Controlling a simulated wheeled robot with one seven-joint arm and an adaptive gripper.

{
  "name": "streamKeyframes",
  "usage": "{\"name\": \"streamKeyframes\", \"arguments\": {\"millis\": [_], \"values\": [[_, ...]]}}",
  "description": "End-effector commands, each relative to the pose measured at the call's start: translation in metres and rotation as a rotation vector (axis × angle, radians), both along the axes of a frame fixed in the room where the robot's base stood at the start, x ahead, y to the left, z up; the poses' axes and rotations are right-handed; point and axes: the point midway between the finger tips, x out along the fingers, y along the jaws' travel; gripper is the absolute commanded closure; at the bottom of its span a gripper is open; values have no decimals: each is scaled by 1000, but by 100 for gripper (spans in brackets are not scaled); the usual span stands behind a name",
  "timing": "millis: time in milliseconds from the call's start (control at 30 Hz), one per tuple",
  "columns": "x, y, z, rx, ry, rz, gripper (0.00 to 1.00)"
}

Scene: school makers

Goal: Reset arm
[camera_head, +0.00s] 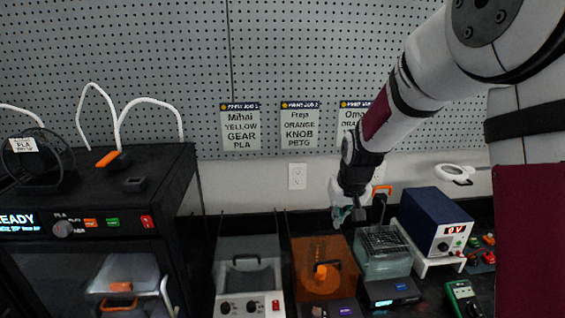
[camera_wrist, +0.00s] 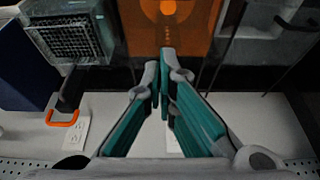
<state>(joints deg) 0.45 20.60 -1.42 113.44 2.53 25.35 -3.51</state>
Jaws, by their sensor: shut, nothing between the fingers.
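My gripper (camera_head: 349,213) hangs from my arm, pointing down above the back of the bench, between the orange box and the wire-basket bath. In the wrist view its teal-lined fingers (camera_wrist: 164,88) meet at the tips. It is shut and holds nothing. My arm comes in from the upper right of the head view. The fingertips look apart from the things below them.
An orange translucent box (camera_head: 305,262), a bath with a wire basket (camera_head: 383,262) and a blue power supply (camera_head: 437,222) crowd the bench. A black printer cabinet (camera_head: 180,190) stands left. A pegboard (camera_head: 300,60) and outlet (camera_head: 297,176) are behind.

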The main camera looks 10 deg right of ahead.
Motion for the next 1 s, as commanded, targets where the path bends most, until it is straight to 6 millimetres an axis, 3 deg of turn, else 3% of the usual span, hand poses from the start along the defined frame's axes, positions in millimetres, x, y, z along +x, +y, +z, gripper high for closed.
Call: {"name": "streamKeyframes", "arguments": {"millis": [200, 500, 800, 1000], "values": [[-52, 5, 69, 5, -36, 4, 100], [-151, 10, 138, 8, -75, 7, 100], [-253, 13, 166, 3, -114, 8, 100], [-299, 13, 165, -1, -129, 6, 100]]}}
